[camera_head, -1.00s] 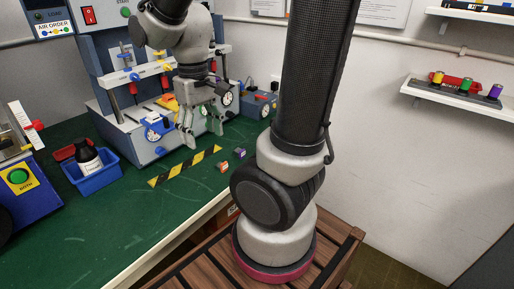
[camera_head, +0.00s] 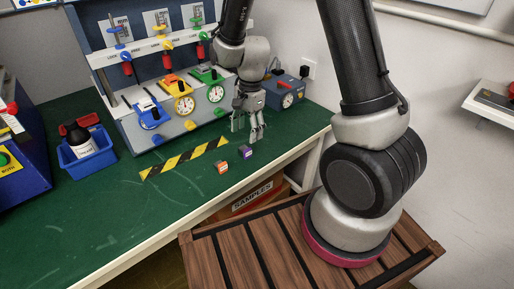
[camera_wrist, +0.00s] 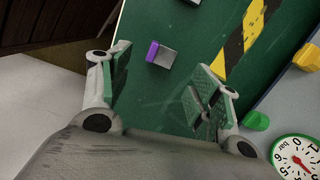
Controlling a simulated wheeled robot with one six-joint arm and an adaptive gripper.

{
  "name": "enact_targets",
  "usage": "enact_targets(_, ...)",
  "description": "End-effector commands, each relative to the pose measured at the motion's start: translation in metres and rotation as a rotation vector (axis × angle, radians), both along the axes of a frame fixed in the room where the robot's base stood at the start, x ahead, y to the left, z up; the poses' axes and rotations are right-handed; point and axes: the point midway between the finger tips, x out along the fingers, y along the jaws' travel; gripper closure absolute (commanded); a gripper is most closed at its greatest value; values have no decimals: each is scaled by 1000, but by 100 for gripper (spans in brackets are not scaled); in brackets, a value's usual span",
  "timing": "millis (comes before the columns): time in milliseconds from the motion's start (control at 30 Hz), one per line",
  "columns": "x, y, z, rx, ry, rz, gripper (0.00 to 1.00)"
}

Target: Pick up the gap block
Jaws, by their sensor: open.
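Two small blocks lie on the green bench top: one with an orange face (camera_head: 222,168) and one with a purple face (camera_head: 246,152). I cannot tell from the markings which is the gap block. My gripper (camera_head: 247,134) points down, open and empty, just behind the purple block. In the wrist view the purple-faced block (camera_wrist: 163,54) shows its grey top and lies ahead between the spread fingers (camera_wrist: 166,76), apart from both. Part of another small block (camera_wrist: 194,2) is cut off at the top edge there.
A yellow-black striped strip (camera_head: 185,158) lies left of the blocks. Behind it stands a blue test panel (camera_head: 130,110) with gauges and coloured valves. A blue bin (camera_head: 88,152) holds a bottle. A blue box (camera_head: 287,92) stands behind my gripper. The bench's front edge is close to the blocks.

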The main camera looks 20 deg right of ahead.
Motion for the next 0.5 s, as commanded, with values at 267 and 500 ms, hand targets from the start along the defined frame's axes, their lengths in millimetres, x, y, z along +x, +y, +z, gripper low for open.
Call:
enact_targets(267,3,1,-9,-4,-1,-119,38)
enact_targets(500,0,5,-39,-5,0,-118,38)
